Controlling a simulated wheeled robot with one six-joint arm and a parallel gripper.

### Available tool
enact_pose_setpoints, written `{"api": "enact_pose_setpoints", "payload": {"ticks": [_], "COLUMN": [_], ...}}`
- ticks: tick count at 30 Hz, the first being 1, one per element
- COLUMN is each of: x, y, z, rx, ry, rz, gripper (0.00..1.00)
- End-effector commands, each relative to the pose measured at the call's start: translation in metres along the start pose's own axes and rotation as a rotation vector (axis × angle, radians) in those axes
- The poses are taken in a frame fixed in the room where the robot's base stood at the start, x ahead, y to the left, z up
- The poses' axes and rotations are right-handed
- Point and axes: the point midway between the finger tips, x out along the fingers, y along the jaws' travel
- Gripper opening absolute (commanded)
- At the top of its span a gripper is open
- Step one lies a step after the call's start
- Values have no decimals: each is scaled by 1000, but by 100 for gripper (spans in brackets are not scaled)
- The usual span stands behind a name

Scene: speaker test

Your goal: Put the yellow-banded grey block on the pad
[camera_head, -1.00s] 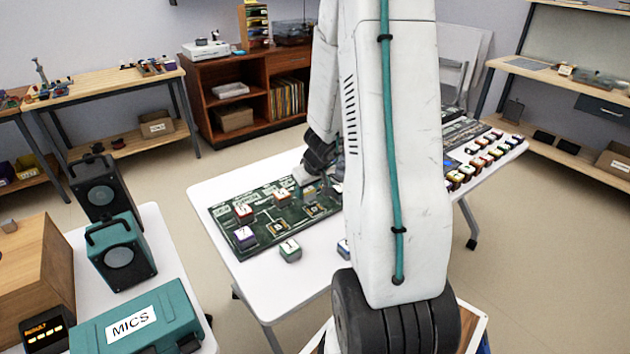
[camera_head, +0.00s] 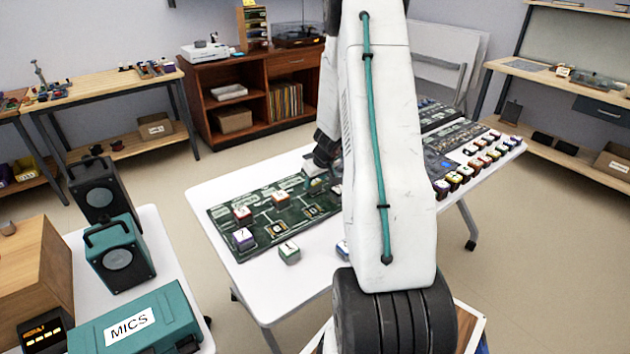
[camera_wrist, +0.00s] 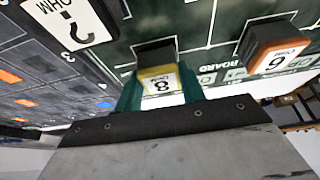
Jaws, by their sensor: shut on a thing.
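The yellow-banded grey block (camera_wrist: 160,82), with a white label reading 8 OHM, is between the teal fingers of my gripper (camera_wrist: 160,92) in the wrist view. My gripper is shut on it, over a dark green board. In the head view my gripper (camera_head: 318,172) is over the far side of the green board (camera_head: 222,220), left of my arm; the held block is not clear there. Small gold-marked squares, possibly pads (camera_head: 278,228), show on the board. I cannot tell which is the task's pad or whether the block touches the board.
An orange-banded block (camera_wrist: 270,45) stands right of the held one. A "? OHM" card (camera_wrist: 68,22) is at upper left. Other blocks stand on the board, including a red one (camera_head: 242,213) and a purple one (camera_head: 243,238). A greenish block (camera_head: 289,253) stands on the white table (camera_head: 270,285).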

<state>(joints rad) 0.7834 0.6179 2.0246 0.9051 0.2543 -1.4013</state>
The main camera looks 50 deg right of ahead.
Motion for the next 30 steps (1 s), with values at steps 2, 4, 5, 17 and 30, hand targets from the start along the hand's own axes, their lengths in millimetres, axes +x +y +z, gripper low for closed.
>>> {"api": "enact_pose_setpoints", "payload": {"ticks": [2,4,5,17,30], "x": [0,0,0,2,-61], "y": [0,0,0,0,0], "z": [0,0,0,1,-2], "rx": [0,0,0,0,-1], "ry": [1,0,0,0,5], "rz": [0,0,0,0,3], "gripper": [12,12,12,61,61]}}
